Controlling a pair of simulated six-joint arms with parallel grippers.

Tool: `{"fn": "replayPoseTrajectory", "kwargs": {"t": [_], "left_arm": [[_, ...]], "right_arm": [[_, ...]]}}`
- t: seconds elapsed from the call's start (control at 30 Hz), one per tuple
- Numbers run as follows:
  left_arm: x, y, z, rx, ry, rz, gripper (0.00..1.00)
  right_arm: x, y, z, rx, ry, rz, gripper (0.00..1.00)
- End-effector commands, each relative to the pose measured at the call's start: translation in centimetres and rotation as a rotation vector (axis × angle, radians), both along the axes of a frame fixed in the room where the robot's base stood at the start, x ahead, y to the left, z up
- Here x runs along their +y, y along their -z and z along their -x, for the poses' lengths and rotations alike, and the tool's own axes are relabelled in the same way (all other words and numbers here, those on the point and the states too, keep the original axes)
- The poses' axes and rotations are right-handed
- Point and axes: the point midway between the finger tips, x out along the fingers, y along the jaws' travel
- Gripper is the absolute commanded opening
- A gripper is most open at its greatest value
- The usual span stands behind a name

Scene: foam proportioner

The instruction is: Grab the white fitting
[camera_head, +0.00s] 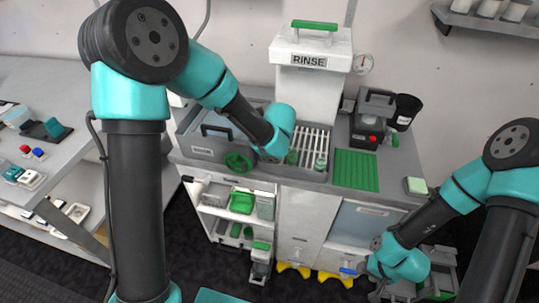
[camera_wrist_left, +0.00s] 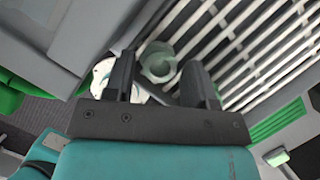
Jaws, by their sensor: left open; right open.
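In the left wrist view, a white rounded piece (camera_wrist_left: 103,75) that looks like the white fitting lies at the edge of the slatted rack, partly hidden behind one finger. A pale green-grey round fitting (camera_wrist_left: 158,63) stands upright between and beyond the fingertips. My left gripper (camera_wrist_left: 160,70) is open and empty, above the rack. In the head view my left forearm and wrist hide most of that spot. A pale green fitting (camera_head: 320,163) shows at the right of the rack there. My right gripper (camera_head: 374,287) is open, low in front of the cabinet, its fingers hard to make out.
The slatted rack (camera_head: 314,140) sits in the sink counter under the RINSE box (camera_head: 311,78). A green mat (camera_head: 356,171) and a dark device (camera_head: 371,118) are to the right.

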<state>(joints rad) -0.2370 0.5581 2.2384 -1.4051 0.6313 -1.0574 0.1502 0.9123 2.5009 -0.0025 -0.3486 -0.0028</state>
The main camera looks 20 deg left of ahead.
Motion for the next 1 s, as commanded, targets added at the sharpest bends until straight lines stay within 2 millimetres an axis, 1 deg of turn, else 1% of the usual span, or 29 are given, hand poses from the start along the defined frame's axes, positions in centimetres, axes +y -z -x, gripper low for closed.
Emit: {"fn": "replayPoseTrajectory", "kwargs": {"t": [0.03,0.1,0.57,0.67,0.93,0.97,1.0], "left_arm": [[0.11,0.5,-0.14,0.002,0.001,0.0,0.51],[0.16,0.8,-0.24,0.001,0.001,0.0,0.51],[0.16,0.8,-0.27,0.0,0.001,0.0,0.51],[0.16,0.8,-0.27,0.0,0.001,0.0,0.43],[0.17,0.8,-0.26,0.0,0.001,0.0,0.17],[0.17,0.8,-0.26,0.0,0.001,0.0,0.15],[0.17,0.79,-0.26,0.0,0.001,0.0,0.15]], "right_arm": [[0.0,0.0,0.0,0.0,0.0,0.0,0.43],[0.0,0.0,0.0,0.0,0.0,0.0,0.43],[0.0,0.0,0.0,0.0,0.0,0.0,0.43],[0.0,0.0,0.0,0.0,0.0,0.0,0.43],[0.0,0.0,0.0,0.0,0.0,0.0,0.43],[0.0,0.0,0.0,0.0,0.0,0.0,0.43],[0.0,0.0,0.0,0.0,0.0,0.0,0.43]]}}
